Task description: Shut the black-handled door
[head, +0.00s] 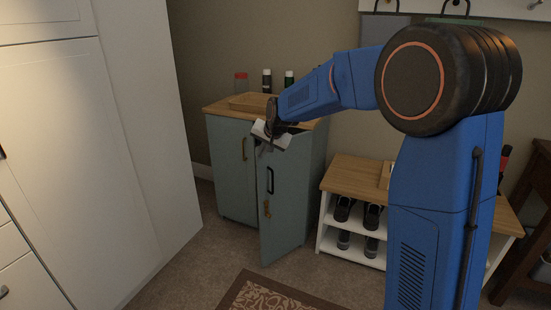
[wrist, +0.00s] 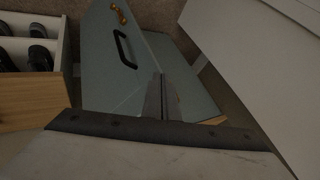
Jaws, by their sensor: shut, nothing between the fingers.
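The black-handled door (head: 285,210) is the right door of a grey-green cabinet. It stands partly open, its left edge swung out in front of the cabinet. Its black handle (head: 270,180) is upright, with a brass-coloured fitting (head: 267,208) below it. In the wrist view the door (wrist: 105,75) and its black handle (wrist: 124,49) show beyond the fingers. My gripper (head: 261,150) is at the door's top left edge, fingers together and empty; it also shows in the wrist view (wrist: 161,78). I cannot tell whether it touches the door.
The cabinet's left door (head: 232,165) appears closed. Bottles and a wooden tray (head: 250,102) stand on the wooden top. A shoe bench (head: 345,172) is close on the right. A tall white cupboard (head: 110,150) is at the left. A patterned rug (head: 270,295) lies in front.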

